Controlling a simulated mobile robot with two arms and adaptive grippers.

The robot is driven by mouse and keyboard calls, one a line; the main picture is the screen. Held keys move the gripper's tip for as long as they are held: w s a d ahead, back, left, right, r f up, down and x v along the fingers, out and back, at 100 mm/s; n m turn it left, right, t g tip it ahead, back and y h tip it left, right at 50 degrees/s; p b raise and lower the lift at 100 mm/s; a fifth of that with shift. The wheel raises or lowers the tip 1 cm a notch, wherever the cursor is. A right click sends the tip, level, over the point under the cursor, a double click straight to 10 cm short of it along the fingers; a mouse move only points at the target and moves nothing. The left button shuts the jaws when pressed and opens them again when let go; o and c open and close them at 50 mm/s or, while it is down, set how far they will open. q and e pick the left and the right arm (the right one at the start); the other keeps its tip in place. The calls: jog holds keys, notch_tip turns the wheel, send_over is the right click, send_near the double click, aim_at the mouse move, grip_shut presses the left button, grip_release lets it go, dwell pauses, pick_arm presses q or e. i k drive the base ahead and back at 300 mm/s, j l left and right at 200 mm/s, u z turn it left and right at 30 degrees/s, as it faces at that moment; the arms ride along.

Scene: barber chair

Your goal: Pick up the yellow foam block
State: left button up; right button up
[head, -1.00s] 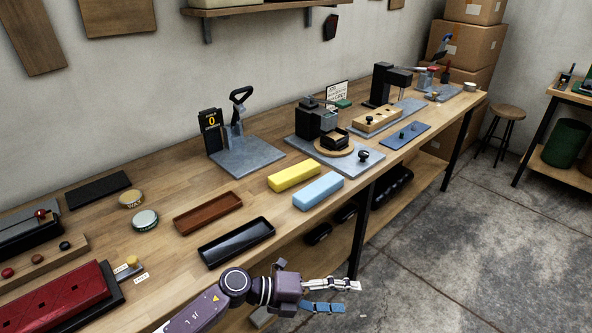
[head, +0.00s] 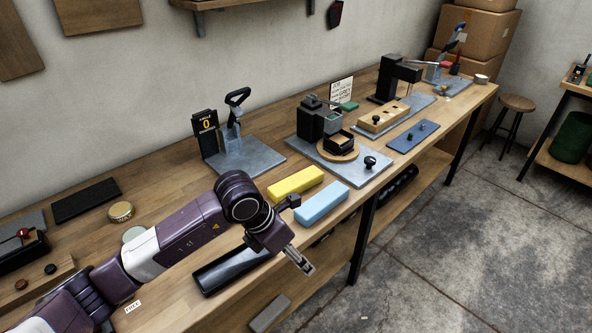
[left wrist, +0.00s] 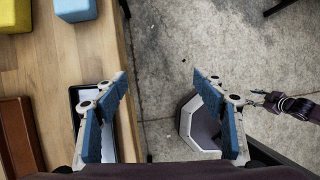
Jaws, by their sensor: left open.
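The yellow foam block (head: 294,183) lies on the wooden bench, behind and parallel to a light blue block (head: 325,203). In the left wrist view the yellow block (left wrist: 17,14) is cut off at the upper left corner, with the blue block (left wrist: 75,8) to its right. My left gripper (head: 300,262) is over the bench's front edge, nearer the camera than both blocks and apart from them. In the left wrist view its blue-padded fingers (left wrist: 160,88) are spread and empty over the floor. My right gripper (left wrist: 270,100) seems to show small at the right there; its jaws are unclear.
A black tray (head: 215,276) lies under my left arm, partly hidden. A brown tray (left wrist: 18,135) shows in the left wrist view. A grey press stand (head: 245,160) is behind the yellow block, and a fixture on a grey plate (head: 372,172) is to its right.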

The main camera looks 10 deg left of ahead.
aim_at(300, 183)
jog(key=i+j, duration=0.2)
jog(key=i, duration=0.3)
jog(key=i+j, duration=0.2)
jog(key=i, duration=0.3)
